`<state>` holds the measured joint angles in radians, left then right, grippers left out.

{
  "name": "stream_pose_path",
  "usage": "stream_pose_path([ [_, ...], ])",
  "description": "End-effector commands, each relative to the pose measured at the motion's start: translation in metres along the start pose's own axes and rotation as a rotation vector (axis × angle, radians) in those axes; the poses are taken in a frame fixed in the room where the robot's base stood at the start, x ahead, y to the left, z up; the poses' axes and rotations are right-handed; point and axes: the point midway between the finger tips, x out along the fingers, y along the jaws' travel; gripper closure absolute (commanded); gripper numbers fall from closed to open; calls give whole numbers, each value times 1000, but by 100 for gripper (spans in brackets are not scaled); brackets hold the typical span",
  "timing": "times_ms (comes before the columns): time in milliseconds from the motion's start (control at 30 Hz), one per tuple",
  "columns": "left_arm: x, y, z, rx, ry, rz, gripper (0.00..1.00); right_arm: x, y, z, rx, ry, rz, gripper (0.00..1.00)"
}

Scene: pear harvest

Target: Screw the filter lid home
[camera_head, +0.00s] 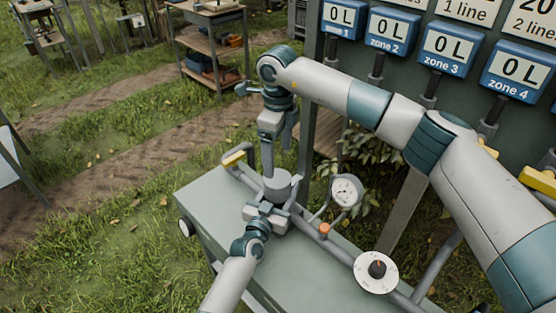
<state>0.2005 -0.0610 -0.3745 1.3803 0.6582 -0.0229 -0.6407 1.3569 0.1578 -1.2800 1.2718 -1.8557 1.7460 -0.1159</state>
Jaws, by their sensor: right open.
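The filter (278,184) shows as a short grey cylinder on the pipe at the back left of the grey-green bench. I cannot clearly tell its lid from its body, nor how the lid sits. My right gripper (275,158) points down from above at the filter's top, with its jaws open; whether a finger touches the filter is unclear. My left gripper (266,214) comes from the front and is at the filter's lower part. Its fingertips are partly hidden against the filter, so I cannot tell whether they are shut on it.
Blue zone displays (447,50) hang behind my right arm. A tool cart (213,45) stands farther back on the grass.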

Motion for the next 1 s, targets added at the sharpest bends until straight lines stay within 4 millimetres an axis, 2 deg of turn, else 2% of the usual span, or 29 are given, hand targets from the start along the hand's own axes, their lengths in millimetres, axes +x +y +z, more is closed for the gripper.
stream_pose_path([
  [267, -1, -1, 1, 5, -2, -1, 100, 0, 0, 0, 0, 0, 0, 17],
  [300, -1, -1, 1, 5, -2, -1, 37, 0, 0, 0, 0, 0, 0, 17],
  [367, -1, -1, 1, 4, -2, -1, 24, 0, 0, 0, 0, 0, 0, 17],
  [767, -2, 0, 1, 1, -1, 0, 24, 0, 0, 0, 0, 0, 0, 17],
  [1000, -22, 0, 1, 0, 0, 0, 24, 1, 0, 0, 0, 0, 0, 17],
])
